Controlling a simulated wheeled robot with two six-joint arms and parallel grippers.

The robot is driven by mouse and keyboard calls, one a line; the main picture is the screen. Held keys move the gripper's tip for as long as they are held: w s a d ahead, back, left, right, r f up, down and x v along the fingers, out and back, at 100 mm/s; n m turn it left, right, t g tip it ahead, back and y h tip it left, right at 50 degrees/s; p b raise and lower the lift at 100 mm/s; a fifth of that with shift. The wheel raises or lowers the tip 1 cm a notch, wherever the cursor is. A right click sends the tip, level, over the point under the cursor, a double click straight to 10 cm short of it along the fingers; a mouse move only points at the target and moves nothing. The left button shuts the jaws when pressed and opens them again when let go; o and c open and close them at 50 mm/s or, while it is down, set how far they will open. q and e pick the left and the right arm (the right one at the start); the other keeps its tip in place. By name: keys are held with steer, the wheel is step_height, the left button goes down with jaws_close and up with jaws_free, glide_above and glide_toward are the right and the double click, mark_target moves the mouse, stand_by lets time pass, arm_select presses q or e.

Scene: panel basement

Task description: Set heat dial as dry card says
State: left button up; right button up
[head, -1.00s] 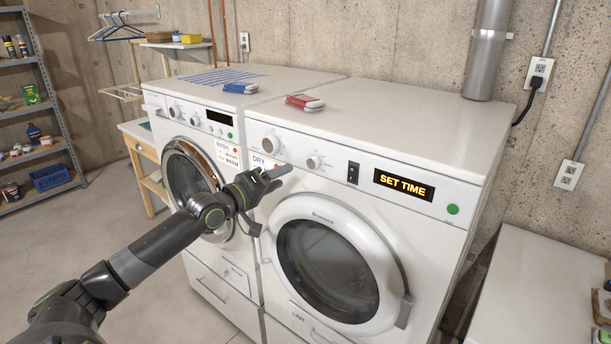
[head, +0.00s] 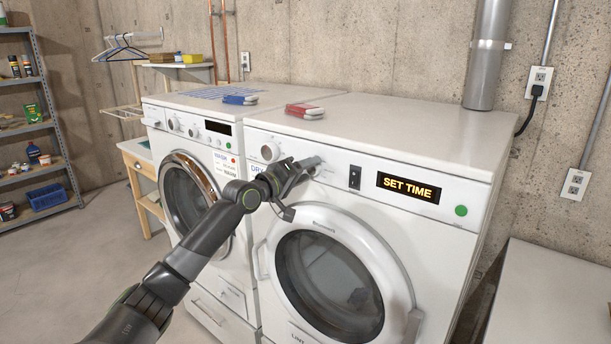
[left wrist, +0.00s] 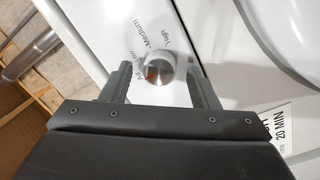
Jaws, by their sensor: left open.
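The heat dial (left wrist: 158,70) shows in the left wrist view as a silver-faced knob with Air, Low, Medium and High printed around it. In the head view the gripper (head: 305,168) is at the dryer's panel and largely hides the dial. The dry card (head: 257,169) is partly covered by my gripper; in the left wrist view part of it (left wrist: 276,124) reads 20 MIN. My right gripper is not in view.
The dryer panel also has another knob (head: 270,152), a black switch (head: 354,177), a SET TIME display (head: 408,188) and a green button (head: 461,211). The washer (head: 190,150) stands left of the dryer. Red (head: 305,111) and blue (head: 240,100) objects lie on top.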

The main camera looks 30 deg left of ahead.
arm_select(q)
steer(key=c, duration=1)
